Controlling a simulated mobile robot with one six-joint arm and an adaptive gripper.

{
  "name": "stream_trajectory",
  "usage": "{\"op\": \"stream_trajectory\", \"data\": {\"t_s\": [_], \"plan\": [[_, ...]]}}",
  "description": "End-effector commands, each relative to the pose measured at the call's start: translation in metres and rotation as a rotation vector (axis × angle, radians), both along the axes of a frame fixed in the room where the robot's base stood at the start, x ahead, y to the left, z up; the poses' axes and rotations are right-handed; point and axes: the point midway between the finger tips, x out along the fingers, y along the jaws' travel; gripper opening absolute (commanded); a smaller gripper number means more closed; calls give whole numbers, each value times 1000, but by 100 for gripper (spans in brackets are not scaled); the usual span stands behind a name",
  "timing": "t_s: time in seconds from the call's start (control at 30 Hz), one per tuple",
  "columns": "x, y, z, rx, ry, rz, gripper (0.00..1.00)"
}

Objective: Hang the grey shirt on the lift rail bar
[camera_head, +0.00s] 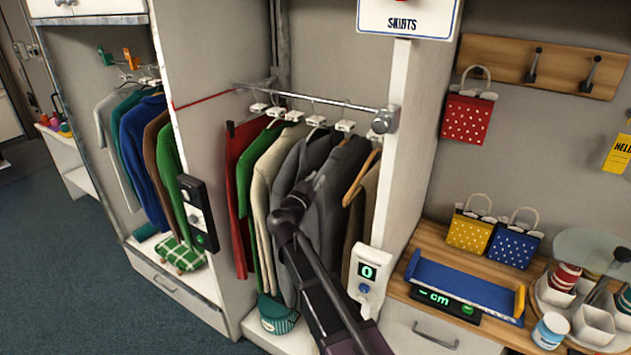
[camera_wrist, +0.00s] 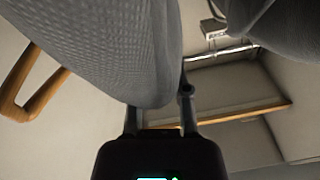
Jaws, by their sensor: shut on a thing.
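The silver lift rail bar (camera_head: 362,108) runs across the open wardrobe bay, with several garments hanging below it. Two grey garments (camera_head: 341,190) hang side by side towards its right end. My gripper (camera_head: 312,188) is in front of them at upper-body height. A second grey cloth (camera_wrist: 275,25) is at the upper right. I cannot tell whether the held shirt's hanger rests on the bar.
A red garment (camera_head: 240,200), a green one and a cream one hang to the left.

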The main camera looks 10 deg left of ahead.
Motion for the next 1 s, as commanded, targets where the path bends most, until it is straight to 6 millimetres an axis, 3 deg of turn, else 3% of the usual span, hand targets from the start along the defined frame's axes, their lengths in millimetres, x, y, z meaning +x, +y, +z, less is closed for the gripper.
{"op": "stream_trajectory", "data": {"t_s": [0.47,0.5,0.6,1.0], "plan": [[1,0,-2,-1,-2,-1,0],[1,0,-2,-1,-2,-1,35],[1,0,-2,-1,-1,0,64],[1,0,-3,1,1,0,64]]}}
